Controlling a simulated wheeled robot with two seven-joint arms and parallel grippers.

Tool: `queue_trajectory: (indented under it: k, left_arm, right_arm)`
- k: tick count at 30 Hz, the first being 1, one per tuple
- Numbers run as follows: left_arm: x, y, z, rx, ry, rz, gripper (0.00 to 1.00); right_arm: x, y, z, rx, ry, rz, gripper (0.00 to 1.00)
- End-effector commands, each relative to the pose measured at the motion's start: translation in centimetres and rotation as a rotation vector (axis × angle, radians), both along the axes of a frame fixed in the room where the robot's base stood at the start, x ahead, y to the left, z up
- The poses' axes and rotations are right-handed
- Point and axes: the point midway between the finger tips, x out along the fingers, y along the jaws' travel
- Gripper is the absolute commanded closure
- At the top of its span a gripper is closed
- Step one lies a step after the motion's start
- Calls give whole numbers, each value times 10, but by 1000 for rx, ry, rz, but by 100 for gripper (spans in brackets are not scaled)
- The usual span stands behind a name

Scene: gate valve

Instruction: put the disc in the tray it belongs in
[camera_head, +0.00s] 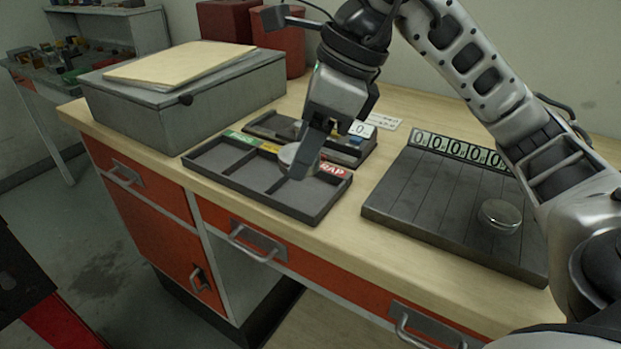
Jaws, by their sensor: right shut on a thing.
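A pale grey round disc (286,153) is in my right gripper (299,170), which is shut on it and partly hides it. The gripper points down over the right part of a dark three-compartment tray (241,192). The tray has a green label (238,136) at left, a yellow label (270,148) in the middle and a red label ending in "RAP" (332,169) at right. The disc is near the divider between the middle and right compartments. I cannot tell whether it touches the tray. My left gripper is not in view.
A metal disc (499,215) lies on a dark grooved plate (420,200) with number tags at right. Another dark tray (265,125) with small items stands behind the labelled one. A grey box (190,105) stands at left. Bare bench (350,215) lies between tray and plate.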

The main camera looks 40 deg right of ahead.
Motion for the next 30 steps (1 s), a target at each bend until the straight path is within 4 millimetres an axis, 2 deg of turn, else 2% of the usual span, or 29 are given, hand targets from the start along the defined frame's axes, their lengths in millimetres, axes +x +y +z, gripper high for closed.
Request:
queue_trajectory:
  k: [3, 9, 14, 21, 30]
  left_arm:
    - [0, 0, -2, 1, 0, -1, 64]
    - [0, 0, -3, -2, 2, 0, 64]
    - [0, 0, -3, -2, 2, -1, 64]
    - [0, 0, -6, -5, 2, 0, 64]
    - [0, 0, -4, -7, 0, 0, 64]
  right_arm:
    - [19, -16, -22, 0, 6, -6, 91]
    - [37, -31, -49, 0, 1, -2, 91]
    - [43, -35, -58, 0, -2, -2, 91]
    - [48, -39, -90, -1, 1, -1, 91]
    - [48, -39, -94, 0, -4, 0, 91]
